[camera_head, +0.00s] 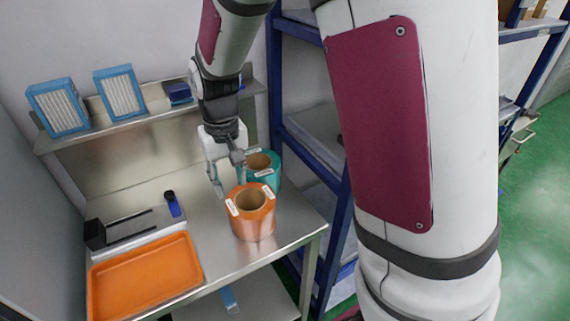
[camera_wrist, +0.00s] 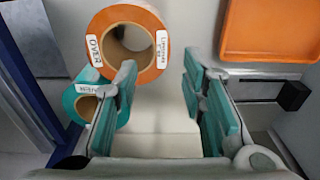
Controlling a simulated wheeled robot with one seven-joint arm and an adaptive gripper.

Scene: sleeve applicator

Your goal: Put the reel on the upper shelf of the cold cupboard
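Two reels stand on the steel bench (camera_head: 150,198). The orange reel (camera_head: 253,222) has white labels on its top and is nearer the bench's front edge. The teal reel (camera_head: 265,172) stands just behind it, also with a white label. In the wrist view the orange reel (camera_wrist: 128,45) is at upper left and partly overlaps the teal reel (camera_wrist: 88,100). My gripper (camera_head: 222,172) is low over the bench, to the left of the reels. Its fingers are apart with nothing between them in the wrist view (camera_wrist: 160,92). I cannot make out a cold cupboard.
An orange tray (camera_head: 145,276) and a dark-ended metal fixture (camera_head: 125,230) are on the bench's left. A small blue item (camera_head: 173,205) stands near the fixture. A back ledge holds two blue-framed filters (camera_head: 120,92). A blue rack (camera_head: 305,150) stands right of the bench.

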